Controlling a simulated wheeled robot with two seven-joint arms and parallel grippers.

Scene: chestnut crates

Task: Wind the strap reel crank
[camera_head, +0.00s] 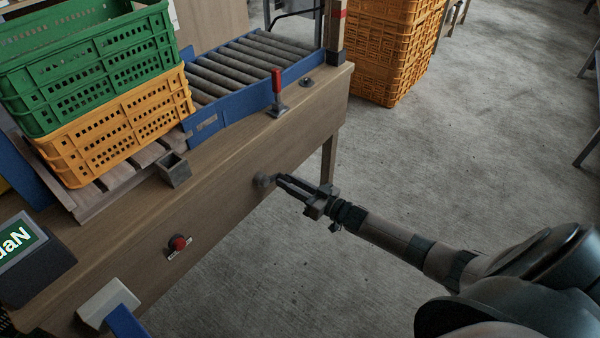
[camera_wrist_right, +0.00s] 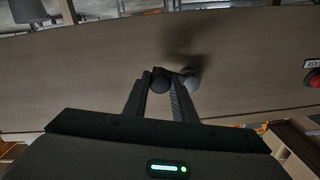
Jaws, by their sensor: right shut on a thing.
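The strap reel crank shows as a small grey round piece (camera_head: 264,181) on the front face of the wooden bench. My right gripper (camera_head: 283,181) reaches in from the right, with its fingertips at the crank. In the right wrist view, the two fingers (camera_wrist_right: 160,88) are shut on a dark round knob (camera_wrist_right: 160,77), the crank's handle. The grey round piece (camera_wrist_right: 190,77) sits right beside it, partly behind the right finger. The crank's arm is hidden or too small to make out. My left gripper is not in view.
The wooden bench (camera_head: 225,195) carries a roller conveyor (camera_head: 250,62), a red-handled lever (camera_head: 277,88) and a grey square cup (camera_head: 174,169). A green crate (camera_head: 95,62) rests on an orange one (camera_head: 120,125). A red button (camera_head: 178,243) sits on the front face. The floor (camera_head: 440,130) at right is clear.

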